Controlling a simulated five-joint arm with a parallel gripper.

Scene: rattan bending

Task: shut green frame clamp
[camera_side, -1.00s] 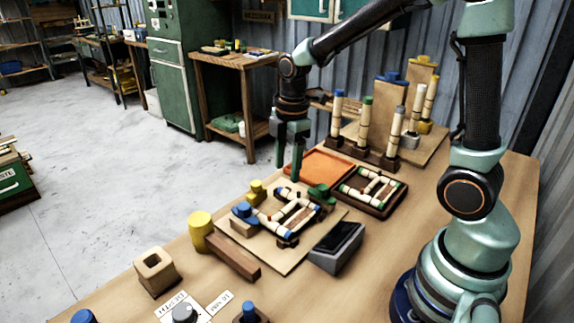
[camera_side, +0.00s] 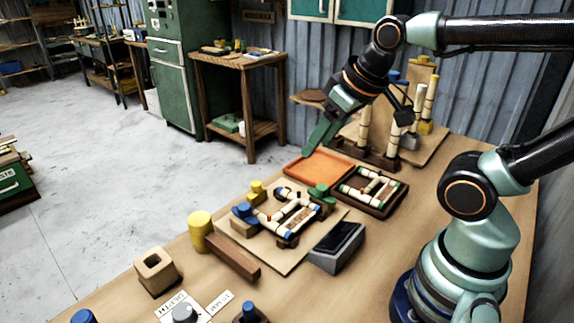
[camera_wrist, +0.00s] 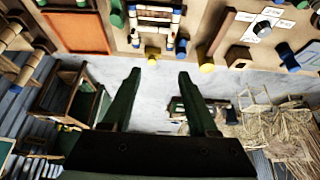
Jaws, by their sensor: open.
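The green frame clamp (camera_side: 321,193) stands at the far right corner of the board that holds a small rattan frame (camera_side: 294,214). I cannot tell whether its jaw touches the frame. In the wrist view a green part (camera_wrist: 117,14), which looks like this clamp, is at the upper edge, beside the frame. A blue clamp (camera_side: 243,211) and a yellow clamp (camera_side: 257,189) stand on the board's left side. My gripper (camera_side: 312,148) is tilted, open and empty, above the orange tray's far left edge and away from the clamp. Its two fingers (camera_wrist: 160,76) show apart in the wrist view.
The orange tray (camera_side: 318,168) and a dark tray with a second frame (camera_side: 389,204) lie behind the board. Upright rattan poles in a rack (camera_side: 380,158) stand farther back. A dark-topped grey box (camera_side: 335,248), a brown bar (camera_side: 234,257) and a yellow cylinder (camera_side: 201,231) surround the board.

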